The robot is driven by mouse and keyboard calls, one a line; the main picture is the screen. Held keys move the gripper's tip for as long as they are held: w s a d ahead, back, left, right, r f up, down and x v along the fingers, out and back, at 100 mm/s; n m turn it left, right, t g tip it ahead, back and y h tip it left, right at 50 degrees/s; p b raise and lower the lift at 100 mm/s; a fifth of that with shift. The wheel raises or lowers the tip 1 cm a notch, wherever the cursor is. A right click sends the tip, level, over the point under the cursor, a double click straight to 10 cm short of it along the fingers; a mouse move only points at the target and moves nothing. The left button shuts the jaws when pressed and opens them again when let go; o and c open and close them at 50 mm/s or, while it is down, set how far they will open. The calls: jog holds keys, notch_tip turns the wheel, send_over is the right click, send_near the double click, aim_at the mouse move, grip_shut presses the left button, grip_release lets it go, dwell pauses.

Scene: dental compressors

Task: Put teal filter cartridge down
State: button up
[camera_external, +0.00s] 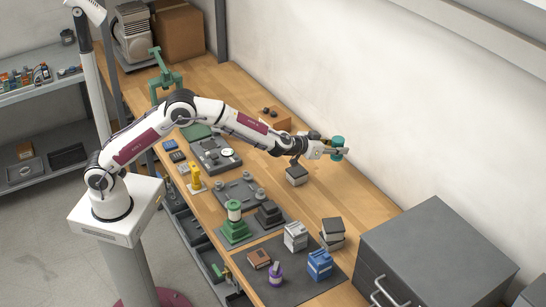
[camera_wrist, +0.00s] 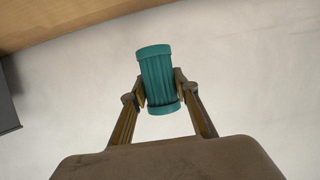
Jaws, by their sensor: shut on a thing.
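The teal filter cartridge (camera_external: 337,147) is a ribbed cylinder with a rim at each end. My gripper (camera_external: 333,150) is shut on it and holds it above the far side of the wooden bench, near the wall. In the wrist view the cartridge (camera_wrist: 158,80) sits between the two fingers of my gripper (camera_wrist: 158,92), slightly tilted, with the pale wall behind it. The fingers touch its sides around the lower middle.
The wooden bench (camera_external: 376,203) has clear room right of my gripper. A dark block (camera_external: 297,175) stands below my wrist. A grey cabinet (camera_external: 435,250) stands at the right end. A dark mat (camera_external: 300,287) with several small parts and a green fixture (camera_external: 234,229) lie nearer the front.

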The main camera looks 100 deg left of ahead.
jog(key=s+a+n+g+y, duration=0.1)
jog(key=s+a, duration=0.2)
jog(key=s, duration=0.6)
jog(key=s+a+f+n+g+y, duration=0.1)
jog(key=s+a, duration=0.3)
jog(key=s, duration=0.5)
jog(key=s+a+f+n+g+y, duration=0.1)
jog(key=s+a+n+g, duration=0.1)
jog(key=s, duration=0.7)
jog(key=shift+a+n, duration=0.3)
jog(key=shift+a, duration=0.6)
jog(key=shift+f, duration=0.1)
jog(key=shift+f, duration=0.1)
jog(key=shift+f, duration=3)
jog(key=shift+f, duration=1.9)
jog(key=shift+f, duration=0.15)
